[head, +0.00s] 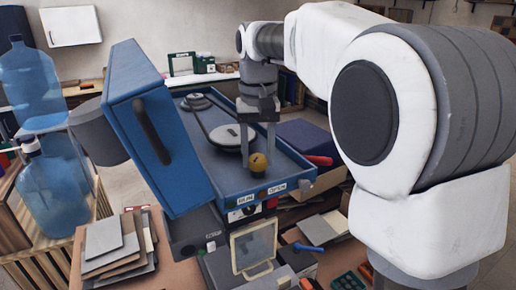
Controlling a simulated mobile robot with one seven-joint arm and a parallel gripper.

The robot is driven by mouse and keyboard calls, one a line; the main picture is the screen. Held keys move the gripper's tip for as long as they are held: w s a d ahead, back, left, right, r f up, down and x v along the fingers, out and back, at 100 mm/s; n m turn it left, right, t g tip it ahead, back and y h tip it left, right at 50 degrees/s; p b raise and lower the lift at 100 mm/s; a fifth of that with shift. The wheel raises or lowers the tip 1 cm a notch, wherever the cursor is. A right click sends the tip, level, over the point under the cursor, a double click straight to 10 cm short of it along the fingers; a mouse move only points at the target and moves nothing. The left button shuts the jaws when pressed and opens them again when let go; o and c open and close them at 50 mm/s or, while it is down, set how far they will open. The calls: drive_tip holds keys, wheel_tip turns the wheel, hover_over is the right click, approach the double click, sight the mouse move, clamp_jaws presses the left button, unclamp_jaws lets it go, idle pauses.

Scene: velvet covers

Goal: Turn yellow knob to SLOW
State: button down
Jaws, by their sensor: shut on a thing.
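The yellow knob (258,162) sits at the front right inside an open blue machine housing (222,182). A small dark mark shows on its top. My gripper (258,150) points straight down over it from above. Its two fingers come down on the left and right of the knob, shut on it. The fingertips are small in the picture, so the exact contact is hard to see. I cannot make out a SLOW mark. Two small labels (278,188) are on the housing's front edge, and which way the knob points is not clear.
The housing's blue lid (168,95) stands open on the left, with a dark handle. Pulleys and a belt (232,136) lie inside, left of my gripper. Water bottles (52,190) and stacked tiles (106,245) are at the left. A red-handled tool (318,160) lies at the right.

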sight(258, 156)
drive_tip(key=shift+n+p, duration=0.4)
drive_tip(key=shift+n, duration=0.9)
drive_tip(key=shift+c, duration=1.7)
unclamp_jaws()
drive_tip(key=shift+r, duration=0.1)
wheel_tip(258, 156, up, 17)
drive_tip(key=p, duration=0.2)
drive_tip(key=shift+r, duration=0.15)
drive_tip(key=shift+s, duration=0.1)
